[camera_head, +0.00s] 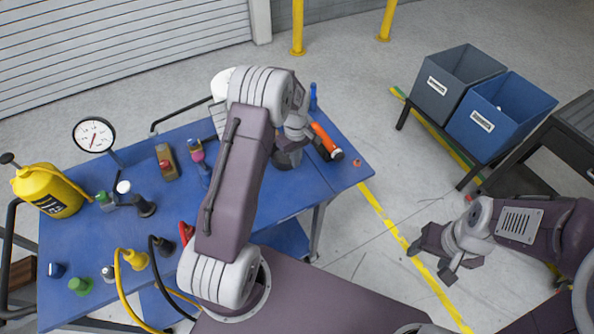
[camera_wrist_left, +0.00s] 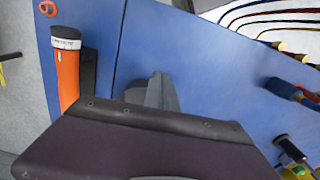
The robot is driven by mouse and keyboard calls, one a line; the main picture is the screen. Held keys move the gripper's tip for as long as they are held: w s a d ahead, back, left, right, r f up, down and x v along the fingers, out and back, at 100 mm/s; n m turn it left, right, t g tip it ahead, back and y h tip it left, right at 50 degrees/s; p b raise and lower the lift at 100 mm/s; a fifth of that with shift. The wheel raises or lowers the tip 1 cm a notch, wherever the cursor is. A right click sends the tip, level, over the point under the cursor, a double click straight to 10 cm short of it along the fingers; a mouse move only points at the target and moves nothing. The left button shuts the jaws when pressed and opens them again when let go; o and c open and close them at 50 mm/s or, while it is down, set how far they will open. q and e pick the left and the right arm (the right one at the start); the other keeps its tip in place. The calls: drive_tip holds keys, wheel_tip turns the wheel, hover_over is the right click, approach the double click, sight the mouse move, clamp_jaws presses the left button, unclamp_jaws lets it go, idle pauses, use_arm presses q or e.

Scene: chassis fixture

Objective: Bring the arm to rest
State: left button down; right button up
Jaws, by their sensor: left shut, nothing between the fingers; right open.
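My left arm reaches up over the blue table, and its gripper (camera_head: 288,158) hangs above the table's far right part. The arm link partly covers that gripper. In the left wrist view the left gripper's grey fingers (camera_wrist_left: 158,92) are together with nothing between them, and the dark gripper body hides much of the lower picture. My right gripper (camera_head: 438,264) is at the right, open and empty, over the floor beside the table.
The blue table (camera_head: 215,128) holds an orange cylinder (camera_head: 325,140), also in the left wrist view (camera_wrist_left: 67,75), a yellow container (camera_head: 50,192), a dial gauge (camera_head: 94,135) and coloured cables. Grey (camera_head: 432,90) and blue (camera_head: 482,122) bins stand right. Floor between is clear.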

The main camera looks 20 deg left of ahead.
use_arm(q)
drive_tip(key=shift+d+r+t+b, duration=0.5)
drive_tip(key=shift+d+r+b, duration=0.7)
drive_tip(key=shift+r, duration=2.05)
drive_tip(key=s+d+r+m+b, duration=0.2)
drive_tip(key=s+d, duration=0.1)
drive_tip(key=s, duration=0.3)
drive_tip(key=s+f+m, duration=0.2)
drive_tip(key=s+m, duration=0.2)
drive_tip(key=s, duration=0.3)
drive_tip(key=s+d+f+m+b, duration=0.1)
drive_tip(key=s+f+m, duration=0.1)
drive_tip(key=s+m, duration=0.3)
drive_tip(key=shift+s+d+f, duration=0.25)
drive_tip(key=shift+s, duration=0.75)
use_arm(e)
drive_tip(key=shift+d+f, duration=0.15)
drive_tip(key=shift+f, duration=1.35)
drive_tip(key=shift+d+f, duration=0.15)
drive_tip(key=shift+f, duration=1.3)
